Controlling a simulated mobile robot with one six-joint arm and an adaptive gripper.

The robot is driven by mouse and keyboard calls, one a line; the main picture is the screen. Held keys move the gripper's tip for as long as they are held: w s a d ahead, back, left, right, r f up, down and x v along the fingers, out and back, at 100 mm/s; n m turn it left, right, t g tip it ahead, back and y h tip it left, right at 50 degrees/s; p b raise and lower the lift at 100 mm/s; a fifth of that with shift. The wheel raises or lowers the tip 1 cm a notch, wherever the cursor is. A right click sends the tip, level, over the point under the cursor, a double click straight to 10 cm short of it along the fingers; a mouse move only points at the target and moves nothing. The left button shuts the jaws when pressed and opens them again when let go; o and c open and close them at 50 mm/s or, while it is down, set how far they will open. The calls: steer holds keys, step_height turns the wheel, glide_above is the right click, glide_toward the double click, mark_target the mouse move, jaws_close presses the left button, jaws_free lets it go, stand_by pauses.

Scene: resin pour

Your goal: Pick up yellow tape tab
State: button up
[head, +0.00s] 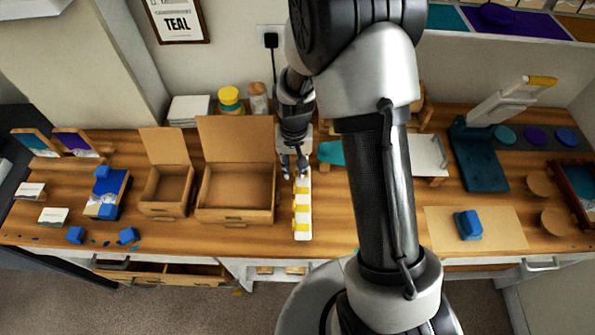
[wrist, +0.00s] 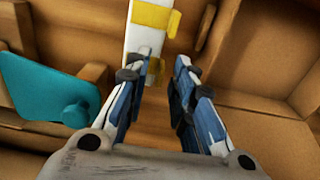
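A narrow white strip (head: 302,235) with several yellow tape tabs (head: 302,208) across it lies on the wooden bench, right of the larger open box. My gripper (head: 292,170) is at the strip's far end, pointing down. In the wrist view, my gripper (wrist: 162,65) is open, with a gap between its blue-and-white fingers. One yellow tape tab (wrist: 154,71) shows just beside the left finger, partly hidden by it. Another yellow tape tab (wrist: 156,17) crosses the white strip (wrist: 145,40) farther up. I cannot tell whether a finger touches the strip.
A larger open brown box (head: 236,215) stands close left of my gripper, with a smaller open box (head: 165,208) beyond it. A teal piece (head: 331,153) is close on the right; it also shows in the wrist view (wrist: 45,88). A blue block (head: 468,224) sits far right.

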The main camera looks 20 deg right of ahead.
jaws_close()
